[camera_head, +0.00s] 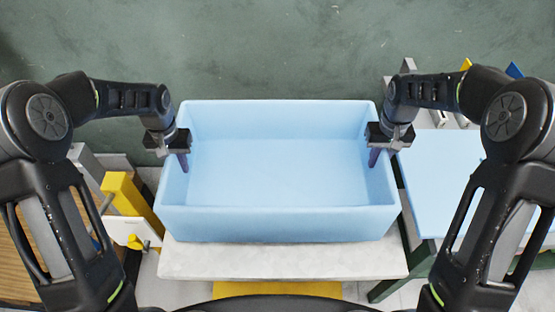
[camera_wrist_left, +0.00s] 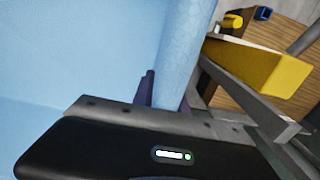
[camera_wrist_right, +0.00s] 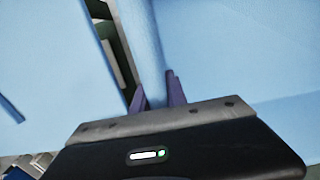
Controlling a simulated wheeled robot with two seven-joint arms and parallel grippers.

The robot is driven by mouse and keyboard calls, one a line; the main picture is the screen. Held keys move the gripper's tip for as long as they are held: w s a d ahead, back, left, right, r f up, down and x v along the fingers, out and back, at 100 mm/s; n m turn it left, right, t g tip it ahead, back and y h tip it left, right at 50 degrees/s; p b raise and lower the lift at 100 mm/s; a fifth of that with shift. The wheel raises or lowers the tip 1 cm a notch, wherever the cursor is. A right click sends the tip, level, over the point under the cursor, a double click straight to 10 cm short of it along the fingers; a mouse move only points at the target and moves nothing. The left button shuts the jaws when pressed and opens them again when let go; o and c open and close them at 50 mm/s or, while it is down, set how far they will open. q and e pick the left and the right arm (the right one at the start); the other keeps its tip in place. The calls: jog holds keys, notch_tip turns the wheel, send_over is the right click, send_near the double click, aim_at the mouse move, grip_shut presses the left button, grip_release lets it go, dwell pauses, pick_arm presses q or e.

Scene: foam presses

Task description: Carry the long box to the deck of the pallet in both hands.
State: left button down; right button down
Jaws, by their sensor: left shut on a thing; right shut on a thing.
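The long box (camera_head: 280,223) is a light blue, open-topped, empty box in the middle of the head view, above a pale slab. My left gripper (camera_head: 183,160) is shut on its left end wall; the wall also shows between the fingers in the left wrist view (camera_wrist_left: 185,65). My right gripper (camera_head: 374,158) is shut on its right end wall, which also shows in the right wrist view (camera_wrist_right: 142,45). The box looks level. I cannot tell whether it touches the slab. I cannot make out a pallet deck for certain.
The pale slab (camera_head: 285,262) lies under the box's near side, with a yellow part (camera_head: 278,289) below it. A yellow block (camera_head: 130,199) and a wooden surface (camera_head: 22,255) are at left. A light blue panel (camera_head: 443,180) on a green frame is close by at right.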

pick_arm(q)
jog(key=shift+w, duration=0.1)
pick_arm(e)
jog(key=shift+w, duration=0.1)
